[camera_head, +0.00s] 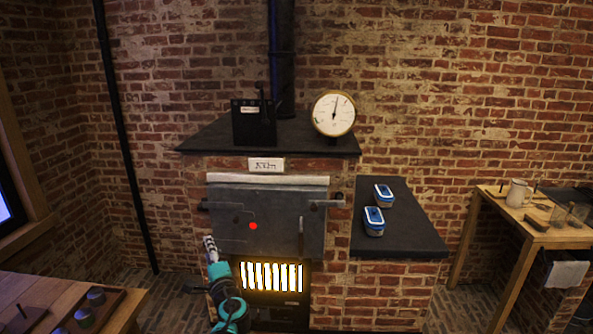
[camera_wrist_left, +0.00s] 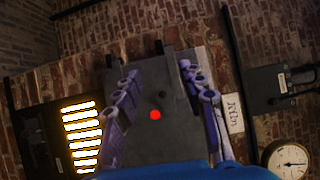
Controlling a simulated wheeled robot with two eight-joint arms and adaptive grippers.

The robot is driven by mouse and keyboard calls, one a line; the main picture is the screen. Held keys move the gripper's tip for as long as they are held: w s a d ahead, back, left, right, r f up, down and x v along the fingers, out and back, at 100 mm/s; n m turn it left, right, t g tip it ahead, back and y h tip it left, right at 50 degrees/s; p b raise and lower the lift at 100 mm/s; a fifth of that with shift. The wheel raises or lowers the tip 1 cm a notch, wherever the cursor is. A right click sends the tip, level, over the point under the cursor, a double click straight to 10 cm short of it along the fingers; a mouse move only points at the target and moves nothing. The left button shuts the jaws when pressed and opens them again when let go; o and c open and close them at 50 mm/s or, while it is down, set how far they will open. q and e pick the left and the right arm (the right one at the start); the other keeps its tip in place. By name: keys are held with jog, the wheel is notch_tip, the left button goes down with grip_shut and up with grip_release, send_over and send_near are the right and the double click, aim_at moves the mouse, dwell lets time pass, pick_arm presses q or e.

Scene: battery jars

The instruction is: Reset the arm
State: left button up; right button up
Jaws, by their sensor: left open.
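My left gripper (camera_head: 211,248) is in front of the brick kiln in the head view, near the lower left of its grey metal door (camera_head: 275,205). In the left wrist view the two fingers of my left gripper (camera_wrist_left: 157,85) stand apart with nothing between them. The grey door (camera_wrist_left: 165,120) fills the space behind them, with a red dot on it. I cannot tell how far the fingertips are from the door. My right gripper is not in view.
Below the door is a glowing grate (camera_head: 271,276). A black box (camera_head: 253,123) and a round gauge (camera_head: 334,113) stand on the kiln top. Two blue-lidded jars (camera_head: 374,221) sit on the dark side ledge (camera_head: 410,235). Wooden tables stand at left (camera_head: 30,287) and right (camera_head: 510,222).

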pick_arm(q)
jog(key=s+f+n+g+h, duration=0.2)
jog(key=s+n, duration=0.1)
jog(key=s, duration=0.5)
jog(key=s+d+f+n+g+h, duration=0.1)
jog(key=s+f+n+g, duration=0.2)
jog(key=s, duration=0.5)
jog(key=s+f+n+g+h, duration=0.1)
jog(key=s+n+g+h, duration=0.1)
jog(key=s+n, duration=0.35)
jog(key=s+d+f+n+g+h, duration=0.1)
jog(key=s+d+f+h, duration=0.2)
jog(key=s+d, duration=0.5)
jog(key=s+f, duration=0.1)
jog(key=s, duration=0.2)
jog(key=shift+s+f+g+h, duration=0.4)
